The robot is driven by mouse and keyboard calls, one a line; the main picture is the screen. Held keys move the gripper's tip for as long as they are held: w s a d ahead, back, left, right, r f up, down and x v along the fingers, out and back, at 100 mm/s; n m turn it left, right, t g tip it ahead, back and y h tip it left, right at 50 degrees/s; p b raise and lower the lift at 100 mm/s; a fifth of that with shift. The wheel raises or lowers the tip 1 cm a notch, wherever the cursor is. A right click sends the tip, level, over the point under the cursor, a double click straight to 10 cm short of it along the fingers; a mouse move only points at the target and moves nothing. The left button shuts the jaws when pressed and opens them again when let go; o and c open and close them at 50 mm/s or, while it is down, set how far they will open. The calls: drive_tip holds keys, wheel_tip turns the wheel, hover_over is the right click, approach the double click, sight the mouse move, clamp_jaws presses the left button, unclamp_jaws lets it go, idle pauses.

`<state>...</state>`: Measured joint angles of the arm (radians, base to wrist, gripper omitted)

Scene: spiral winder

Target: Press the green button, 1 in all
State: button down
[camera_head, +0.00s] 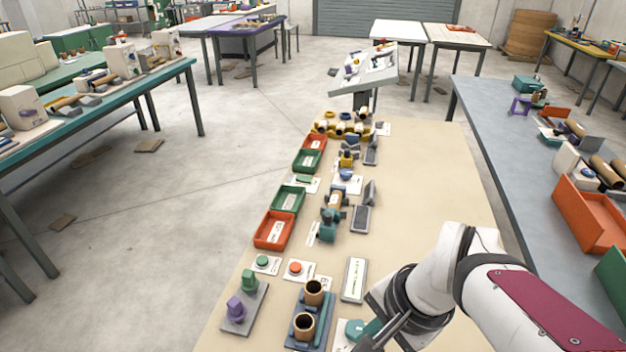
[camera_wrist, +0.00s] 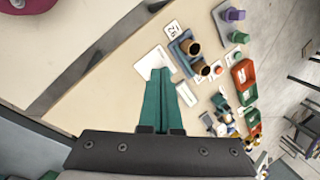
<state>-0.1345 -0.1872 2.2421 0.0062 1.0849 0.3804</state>
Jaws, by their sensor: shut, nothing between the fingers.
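The green button (camera_head: 262,261) is a small round cap on a white plate near the table's left edge in the head view. It stands left of an orange button (camera_head: 296,268) on a similar plate. My gripper is shut and empty; its teal fingers (camera_wrist: 157,98) lie together in the wrist view. In the head view it is at the lower right (camera_head: 362,329), over or beside a white plate, well to the right of and nearer than the green button. I cannot tell its height above the plate.
Two brown tubes (camera_head: 305,325) in a blue holder stand between my gripper and the buttons. Purple and green blocks (camera_head: 249,280) stand on a grey base nearer the front. Orange and green trays (camera_head: 272,231) lie beyond the buttons. The table's right side is clear.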

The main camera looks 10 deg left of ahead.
drive_tip(key=w+a+m+t+y, duration=0.1)
drive_tip(key=w+a+m+t, duration=0.15)
drive_tip(key=w+a, duration=0.65)
drive_tip(key=m+t+y, duration=0.2)
drive_tip(key=m+t, duration=0.1)
drive_tip(key=m, duration=0.5)
hover_over(265, 262)
wheel_tip(265, 262, down, 12)
drive_tip(key=shift+f, duration=4.4)
drive_tip(key=shift+f, duration=0.4)
